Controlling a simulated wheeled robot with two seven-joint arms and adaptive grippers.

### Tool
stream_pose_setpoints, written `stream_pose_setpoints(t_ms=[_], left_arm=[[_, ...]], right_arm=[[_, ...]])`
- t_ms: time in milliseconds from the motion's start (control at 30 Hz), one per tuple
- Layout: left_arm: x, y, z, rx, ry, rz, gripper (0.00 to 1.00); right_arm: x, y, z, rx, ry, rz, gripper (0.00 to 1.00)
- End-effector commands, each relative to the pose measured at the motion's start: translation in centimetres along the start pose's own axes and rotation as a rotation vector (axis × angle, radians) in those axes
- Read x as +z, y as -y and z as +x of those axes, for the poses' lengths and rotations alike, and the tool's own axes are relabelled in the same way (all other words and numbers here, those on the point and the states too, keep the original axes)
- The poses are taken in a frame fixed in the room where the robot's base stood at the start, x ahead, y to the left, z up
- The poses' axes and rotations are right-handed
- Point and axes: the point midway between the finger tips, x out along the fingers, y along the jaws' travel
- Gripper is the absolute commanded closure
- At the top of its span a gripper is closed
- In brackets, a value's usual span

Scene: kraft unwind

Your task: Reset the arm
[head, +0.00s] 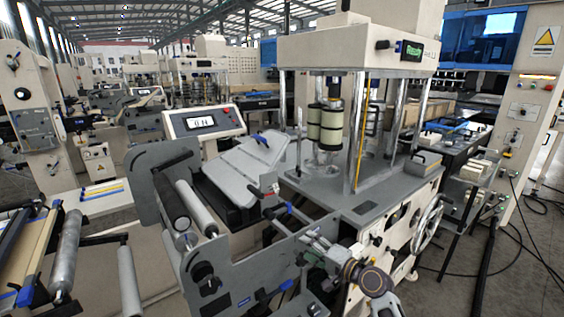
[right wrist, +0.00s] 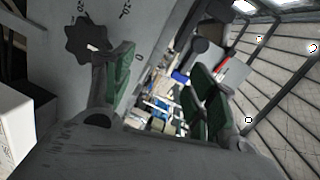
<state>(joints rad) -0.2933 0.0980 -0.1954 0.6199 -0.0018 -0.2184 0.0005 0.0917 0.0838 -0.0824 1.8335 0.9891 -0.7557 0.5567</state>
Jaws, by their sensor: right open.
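My right arm (head: 376,282) comes in from the lower right in the head view. Its gripper (head: 312,243) is beside the grey side plate of the unwind machine. In the right wrist view, the two green-padded fingers of this gripper (right wrist: 160,88) stand wide apart with nothing between them. A dark lobed knob (right wrist: 88,40) on a grey panel (right wrist: 155,22) with printed numbers is close to the left finger; I cannot tell whether they touch. My left gripper is not in view.
The grey side plate (head: 240,262) and rollers (head: 196,208) stand left of my right gripper. A machine with a handwheel (head: 427,224) is to its right. A display screen (head: 203,122) stands behind. Open floor (head: 440,290) shows at the lower right.

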Motion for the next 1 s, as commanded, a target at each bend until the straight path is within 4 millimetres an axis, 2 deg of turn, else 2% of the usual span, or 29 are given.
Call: stream_pose_setpoints(t_ms=[200, 500, 800, 1000], left_arm=[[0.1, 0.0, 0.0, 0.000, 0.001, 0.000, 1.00], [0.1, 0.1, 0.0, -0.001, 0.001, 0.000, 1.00], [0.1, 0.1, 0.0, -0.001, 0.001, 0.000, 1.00], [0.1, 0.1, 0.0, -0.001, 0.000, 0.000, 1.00]], right_arm=[[4.5, -4.8, -3.3, 0.177, 0.081, -0.206, 0.43], [9.2, -10.6, -9.2, 0.426, 0.205, -0.465, 0.43], [12.6, -14.9, -16.8, 0.678, 0.344, -0.680, 0.43], [13.9, -16.7, -22.1, 0.837, 0.436, -0.788, 0.43]])
